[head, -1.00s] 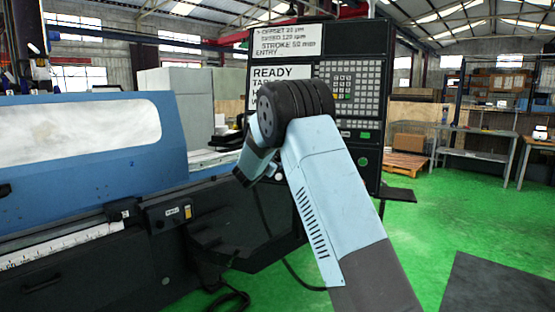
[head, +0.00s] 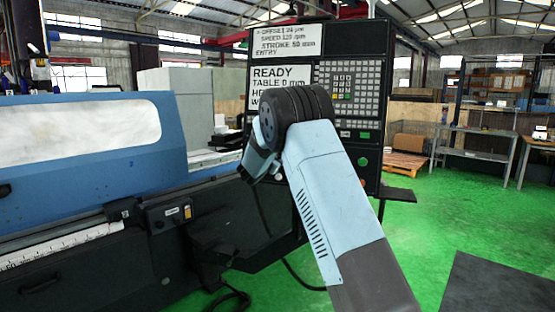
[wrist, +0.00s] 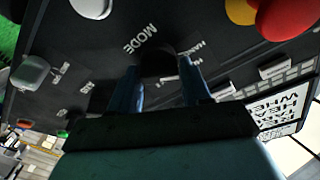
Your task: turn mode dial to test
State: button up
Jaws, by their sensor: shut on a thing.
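The mode dial (wrist: 158,64) is a dark round knob in the wrist view, below the white MODE lettering on the black control panel (wrist: 85,60). My gripper (wrist: 162,78) has its two blue fingers shut on the dial, one on each side. The fingers hide much of the dial, and its pointer cannot be made out.
In the wrist view a red button (wrist: 290,14), a yellow part (wrist: 240,10), a white knob (wrist: 92,7) and a grey-green knob (wrist: 32,74) are near the dial. The panel screen (head: 284,78) reads READY. The blue grinder (head: 90,145) stands left; green floor (head: 440,225) is open at right.

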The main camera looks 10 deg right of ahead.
jog(key=shift+c, duration=1.1)
jog(key=m+g, duration=0.1)
jog(key=m, duration=0.4)
jog(key=m+g, duration=0.1)
jog(key=m, duration=0.4)
jog(key=shift+d+f, duration=0.15)
jog(key=m, duration=0.4)
jog(key=m+g+y, duration=0.1)
jog(key=m, duration=0.4)
jog(key=f+m+y, duration=0.1)
jog(key=m, duration=0.3)
jog(key=shift+s+m, duration=0.1)
jog(key=shift+m, duration=0.3)
jog(key=shift+y, duration=0.3)
